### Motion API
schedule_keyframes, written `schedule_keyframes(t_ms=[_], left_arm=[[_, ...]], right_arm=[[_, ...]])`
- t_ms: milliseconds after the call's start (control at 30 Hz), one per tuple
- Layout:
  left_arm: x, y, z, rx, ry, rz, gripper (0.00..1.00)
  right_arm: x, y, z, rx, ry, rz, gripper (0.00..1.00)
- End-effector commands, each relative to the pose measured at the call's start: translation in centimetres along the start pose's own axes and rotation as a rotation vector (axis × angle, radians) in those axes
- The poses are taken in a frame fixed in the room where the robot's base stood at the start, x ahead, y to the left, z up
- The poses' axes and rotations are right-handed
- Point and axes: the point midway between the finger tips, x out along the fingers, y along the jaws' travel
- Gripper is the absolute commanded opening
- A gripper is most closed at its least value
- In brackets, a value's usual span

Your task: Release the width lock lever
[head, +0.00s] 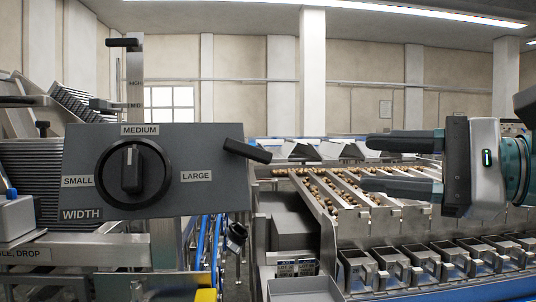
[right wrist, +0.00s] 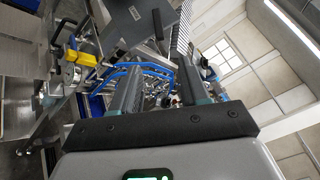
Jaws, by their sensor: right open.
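The grey WIDTH panel (head: 230,190) stands at the left in the head view. Its round black knob (head: 132,168) is turned with its white mark pointing up at MEDIUM. A black lever (head: 247,151) sticks out at the panel's upper right, sloping down to the right. My right gripper (head: 372,162) is open and empty, to the right of the lever and well apart from it, with its fingers pointing left. In the right wrist view the panel (right wrist: 128,28) and the lever (right wrist: 157,24) show beyond the open fingers. My left gripper is not in view.
A conveyor with slanted metal lanes (head: 345,190) of brown items lies behind my right gripper. Several dark cups (head: 358,268) line its front. A post with a black handle (head: 123,43) rises behind the panel. Blue rails (head: 205,255) run below. The space between gripper and lever looks clear.

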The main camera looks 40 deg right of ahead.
Motion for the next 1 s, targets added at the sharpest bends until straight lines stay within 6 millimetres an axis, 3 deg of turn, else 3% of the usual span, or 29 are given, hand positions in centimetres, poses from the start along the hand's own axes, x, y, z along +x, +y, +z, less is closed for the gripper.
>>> schedule_keyframes(t_ms=[267, 567, 767, 1000], left_arm=[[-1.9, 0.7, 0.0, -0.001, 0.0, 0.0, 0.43], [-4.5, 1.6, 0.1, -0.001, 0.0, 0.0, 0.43], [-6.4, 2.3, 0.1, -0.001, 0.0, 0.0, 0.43], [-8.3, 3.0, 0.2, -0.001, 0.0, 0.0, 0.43]], right_arm=[[1.2, -0.3, 0.8, 0.01, -0.009, -0.003, 0.45], [4.3, -0.3, 0.7, 0.006, -0.008, 0.003, 0.45], [7.7, -0.3, 0.6, 0.003, -0.008, 0.006, 0.45], [13.0, -0.2, 0.3, 0.002, -0.003, 0.005, 0.45]])
